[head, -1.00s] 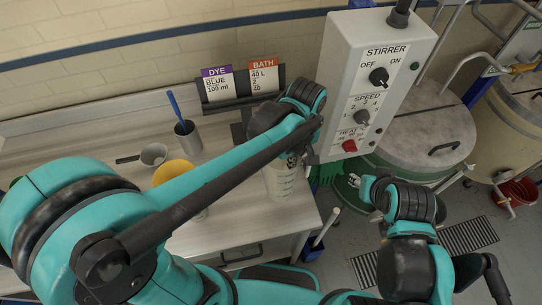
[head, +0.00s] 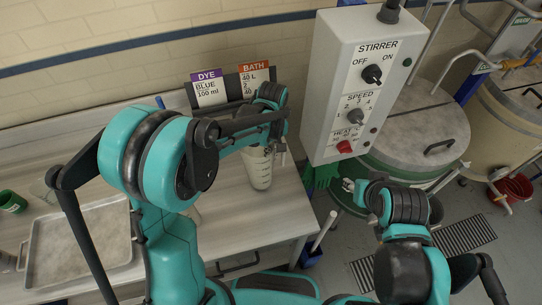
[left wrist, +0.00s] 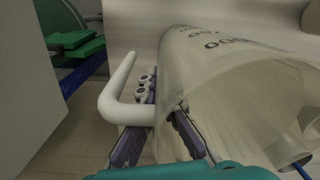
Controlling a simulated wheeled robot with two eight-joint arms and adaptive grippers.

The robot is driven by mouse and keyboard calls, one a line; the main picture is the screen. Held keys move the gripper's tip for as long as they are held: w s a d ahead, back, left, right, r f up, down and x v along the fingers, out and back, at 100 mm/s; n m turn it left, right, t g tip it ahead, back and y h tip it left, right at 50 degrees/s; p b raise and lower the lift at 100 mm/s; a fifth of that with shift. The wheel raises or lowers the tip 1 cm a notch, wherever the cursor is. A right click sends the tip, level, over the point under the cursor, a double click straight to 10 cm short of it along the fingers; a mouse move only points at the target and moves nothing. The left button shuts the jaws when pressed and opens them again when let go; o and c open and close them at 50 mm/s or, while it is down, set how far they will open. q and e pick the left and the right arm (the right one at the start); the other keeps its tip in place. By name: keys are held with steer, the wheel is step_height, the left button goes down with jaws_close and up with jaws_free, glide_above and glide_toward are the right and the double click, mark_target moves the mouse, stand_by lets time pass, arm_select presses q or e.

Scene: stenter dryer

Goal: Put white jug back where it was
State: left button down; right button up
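The white jug (head: 260,170), translucent with dark markings, appears upright over the right part of the bench (head: 283,215). I cannot tell whether its base touches the bench. My left gripper (head: 279,152) is at its right side, partly hidden by my arm. In the left wrist view the jug (left wrist: 205,75) fills the right side, with its pale handle (left wrist: 115,98) beside it. My left gripper's dark fingers (left wrist: 158,140) are at the handle's lower end, with a gap showing between them; their grip is unclear. My right gripper (head: 348,185) is at the lower right, its fingers too small to judge.
The stirrer control box (head: 352,85) stands close right of the jug. A lidded vat (head: 415,130) is beyond it. Dye and bath cards (head: 232,87) stand behind. A metal tray (head: 112,225) and green cup (head: 12,201) are at the left.

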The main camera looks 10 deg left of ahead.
arm_select(q)
steer(key=shift+f, duration=0.35)
steer(key=shift+f, duration=0.2)
steer(key=c, duration=1.7)
jaws_free()
steer(key=shift+r, duration=0.1)
